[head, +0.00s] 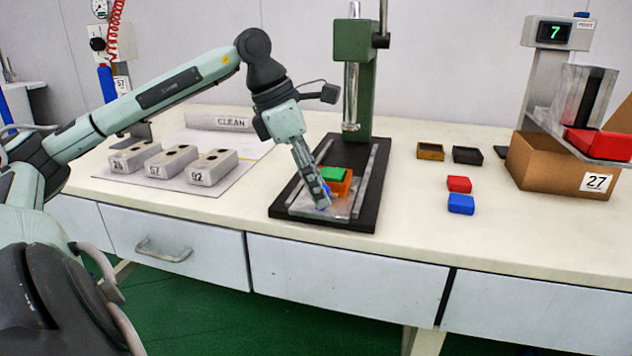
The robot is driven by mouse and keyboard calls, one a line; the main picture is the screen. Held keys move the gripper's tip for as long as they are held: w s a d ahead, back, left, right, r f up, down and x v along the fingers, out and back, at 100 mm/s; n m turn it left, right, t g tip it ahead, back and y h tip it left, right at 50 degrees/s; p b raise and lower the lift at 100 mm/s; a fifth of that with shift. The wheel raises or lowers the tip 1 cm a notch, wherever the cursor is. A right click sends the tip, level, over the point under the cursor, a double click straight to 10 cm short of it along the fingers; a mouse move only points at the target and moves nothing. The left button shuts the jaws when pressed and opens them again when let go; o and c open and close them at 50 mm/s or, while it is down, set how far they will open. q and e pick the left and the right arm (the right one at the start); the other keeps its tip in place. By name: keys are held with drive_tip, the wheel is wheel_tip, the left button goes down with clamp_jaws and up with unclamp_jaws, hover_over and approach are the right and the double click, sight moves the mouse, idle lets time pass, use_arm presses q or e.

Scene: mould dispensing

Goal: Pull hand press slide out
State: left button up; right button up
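The hand press (354,40) has a green head and column over a dark base (350,223) with two light rails. Its slide, a pale see-through plate (342,208), lies on the base between the rails, towards the front. An orange mould (345,187) with a green block (333,173) on top sits on the slide. My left gripper (323,204) points down at the front left part of the slide, beside the orange mould. Its fingers are seen side-on and a bit of blue shows by the tips. Whether they grip the slide is hidden. My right gripper is out of view.
Three grey numbered blocks (168,162) stand on a sheet at the left, near a CLEAN sign (233,122). The table front edge is close to the base.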

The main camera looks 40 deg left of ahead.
use_arm(q)
drive_tip(key=v, duration=1.2)
idle(0.5)
